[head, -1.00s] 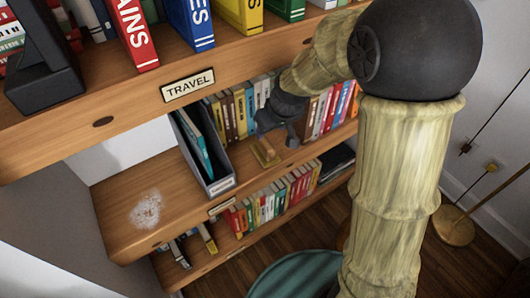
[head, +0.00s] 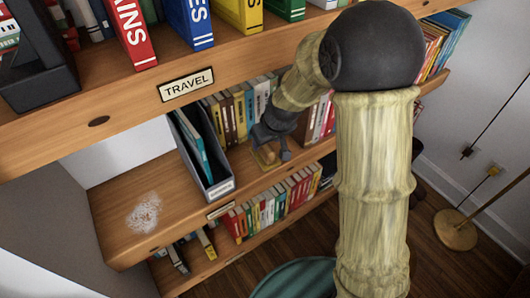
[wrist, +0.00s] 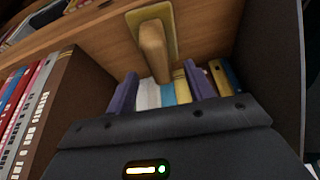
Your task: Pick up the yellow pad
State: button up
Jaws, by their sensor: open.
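The yellow pad (head: 267,157) lies on the middle shelf, right of the grey file box, partly covered by my gripper in the head view. In the wrist view it is a flat yellow plate (wrist: 171,18) with a wooden block-shaped handle (wrist: 153,48) standing out from it. My gripper (head: 272,153) is right at the pad, above the shelf. In the wrist view its two purple-grey fingers (wrist: 161,76) are apart, and the handle's near end shows between their tips. Nothing is held; I cannot tell whether a finger touches the handle.
A grey file box (head: 210,165) with blue folders stands close on the left. A row of books (head: 235,108) stands behind. The shelf with the TRAVEL label (head: 186,84) overhangs above. A whitish patch (head: 144,212) marks the clear left part of the middle shelf.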

aim_at(266, 146)
jog(key=b+x, duration=0.1)
jog(key=x, duration=0.4)
jog(key=shift+s+d+f, duration=0.1)
jog(key=shift+f, duration=0.1)
jog(key=shift+c, duration=0.4)
jog(key=c, duration=1)
